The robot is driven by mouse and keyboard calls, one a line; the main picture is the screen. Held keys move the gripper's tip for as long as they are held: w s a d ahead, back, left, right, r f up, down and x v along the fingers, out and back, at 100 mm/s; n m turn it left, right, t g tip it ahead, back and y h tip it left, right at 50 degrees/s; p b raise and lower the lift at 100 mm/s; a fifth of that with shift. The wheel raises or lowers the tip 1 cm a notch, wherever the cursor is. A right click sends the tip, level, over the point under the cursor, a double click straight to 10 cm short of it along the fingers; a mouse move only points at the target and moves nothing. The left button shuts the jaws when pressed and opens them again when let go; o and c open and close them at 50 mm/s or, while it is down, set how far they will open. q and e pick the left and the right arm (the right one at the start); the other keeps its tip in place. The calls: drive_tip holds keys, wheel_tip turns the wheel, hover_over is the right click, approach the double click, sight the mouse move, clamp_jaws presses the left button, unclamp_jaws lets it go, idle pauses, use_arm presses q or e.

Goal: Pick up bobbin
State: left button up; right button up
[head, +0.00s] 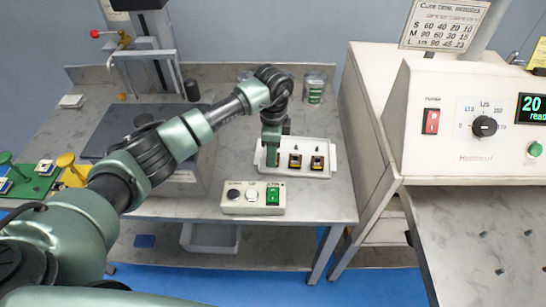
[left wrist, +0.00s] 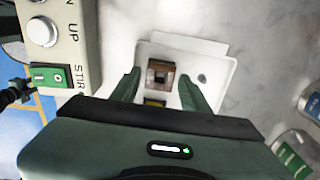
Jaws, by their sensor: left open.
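Two dark bobbins with yellowish parts, a middle one (head: 295,161) and a right one (head: 317,162), stand in the white tray (head: 328,174) in the head view. My left gripper (head: 271,158) points down over the tray's left end, left of both. In the left wrist view, my open left gripper (left wrist: 159,82) has one finger on each side of a brown square bobbin (left wrist: 160,73) with a dark centre. I cannot tell whether the fingers touch it. My right gripper is not in view.
A control box (head: 254,208) with a green switch stands in front of the tray. A can (head: 314,90) stands behind it. A cream machine (head: 420,110) rises to the right. Bare table (head: 335,120) lies between tray and machine.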

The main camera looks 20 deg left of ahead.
use_arm(q)
drive_tip(key=shift+f, duration=0.85)
clamp_jaws()
drive_tip(key=shift+r, duration=0.5)
wheel_tip(320, 180, up, 19)
drive_tip(key=b, duration=0.1)
drive_tip(key=shift+b, duration=0.3)
